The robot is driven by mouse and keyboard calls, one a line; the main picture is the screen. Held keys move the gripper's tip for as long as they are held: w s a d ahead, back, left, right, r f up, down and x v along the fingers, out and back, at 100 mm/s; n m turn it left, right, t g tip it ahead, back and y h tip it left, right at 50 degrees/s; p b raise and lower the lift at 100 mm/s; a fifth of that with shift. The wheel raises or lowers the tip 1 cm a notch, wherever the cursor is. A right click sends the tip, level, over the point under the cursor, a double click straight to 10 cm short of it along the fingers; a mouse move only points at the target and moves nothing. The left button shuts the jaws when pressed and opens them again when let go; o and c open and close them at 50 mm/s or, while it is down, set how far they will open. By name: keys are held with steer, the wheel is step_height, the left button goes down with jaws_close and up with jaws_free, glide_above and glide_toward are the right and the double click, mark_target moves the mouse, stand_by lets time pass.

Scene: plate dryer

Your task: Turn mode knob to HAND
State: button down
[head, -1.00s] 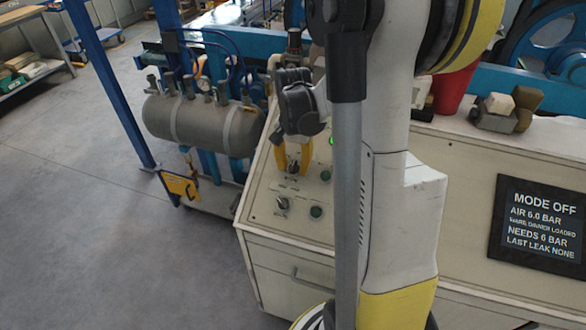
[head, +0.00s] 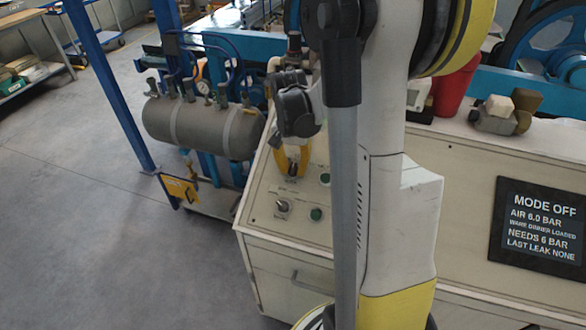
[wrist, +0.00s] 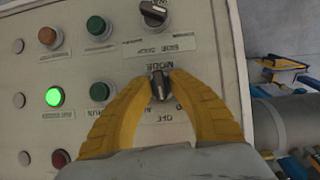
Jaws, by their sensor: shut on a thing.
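The mode knob (wrist: 159,86) is a small dark knob with a pale pointer line on the cream control panel, with MODE lettering beside it that appears upside down in the wrist view. My gripper (wrist: 161,77) has its yellow fingers on both sides of the knob, shut on it. In the head view my gripper (head: 291,163) reaches down onto the panel, and the knob (head: 292,172) is mostly hidden by the fingers. The OFF label is legible near the knob; a HAND label is not readable. The black display (head: 541,226) reads MODE OFF.
A second dark knob (wrist: 153,13) sits on the same panel close by. A lit green lamp (wrist: 55,97) and several other round buttons are on the panel. A grey air tank (head: 200,125) with blue pipes stands left of the cabinet. Open floor lies at the left.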

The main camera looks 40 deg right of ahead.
steer(key=n, duration=0.2)
steer(key=n+g+h, duration=0.1)
steer(key=n, duration=0.1)
steer(key=shift+a+f+g+h+b, duration=0.1)
steer(key=shift+g+h+b, duration=0.2)
steer(key=shift+b, duration=0.1)
steer(key=shift+n+g+h+b, duration=0.4)
steer(key=shift+n+h, duration=0.4)
steer(key=shift+n, duration=0.7)
steer(key=c, duration=1.5)
jaws_free()
steer(key=shift+o, duration=0.2)
steer(key=v, duration=1.2)
